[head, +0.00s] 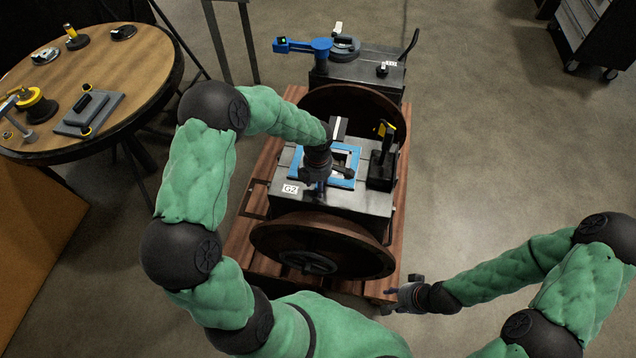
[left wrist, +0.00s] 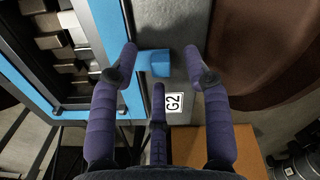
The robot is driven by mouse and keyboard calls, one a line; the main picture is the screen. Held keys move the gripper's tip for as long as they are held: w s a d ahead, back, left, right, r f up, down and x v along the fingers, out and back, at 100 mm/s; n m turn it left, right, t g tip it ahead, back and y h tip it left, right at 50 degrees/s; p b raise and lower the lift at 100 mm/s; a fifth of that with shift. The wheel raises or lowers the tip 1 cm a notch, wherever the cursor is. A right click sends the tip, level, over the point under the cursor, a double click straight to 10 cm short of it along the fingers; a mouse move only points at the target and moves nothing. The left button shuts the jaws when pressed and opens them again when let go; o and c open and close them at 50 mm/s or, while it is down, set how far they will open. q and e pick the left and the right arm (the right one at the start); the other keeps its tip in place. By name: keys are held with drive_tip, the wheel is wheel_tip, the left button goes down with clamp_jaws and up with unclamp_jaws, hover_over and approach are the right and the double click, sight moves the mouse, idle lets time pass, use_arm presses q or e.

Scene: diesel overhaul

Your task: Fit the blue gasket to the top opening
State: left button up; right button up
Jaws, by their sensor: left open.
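The blue gasket (head: 352,151) is a flat rectangular frame around the top opening of the dark engine block (head: 360,203) labelled G2. In the left wrist view the gasket (left wrist: 107,30) shows at the left, with its blue tab (left wrist: 155,64) beside it. Grey metal parts show inside the opening (left wrist: 68,42). My left gripper (head: 318,186) is over the gasket's near left part and hides some of it. In the wrist view its fingers (left wrist: 160,52) are apart on either side of the tab, not closed on it. My right gripper (head: 402,293) is near the block's front right, apart from the gasket.
A yellow-and-black handled piece (head: 383,160) stands on the block right of the opening. Behind is a box with a blue tool (head: 305,47). The round wooden table (head: 140,60) at left holds several parts. The floor at right is clear up to a tool cabinet (head: 590,30).

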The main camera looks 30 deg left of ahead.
use_arm(q)
drive_tip(key=shift+r, duration=0.1)
wheel_tip(320, 180, up, 12)
idle(0.5)
idle(0.4)
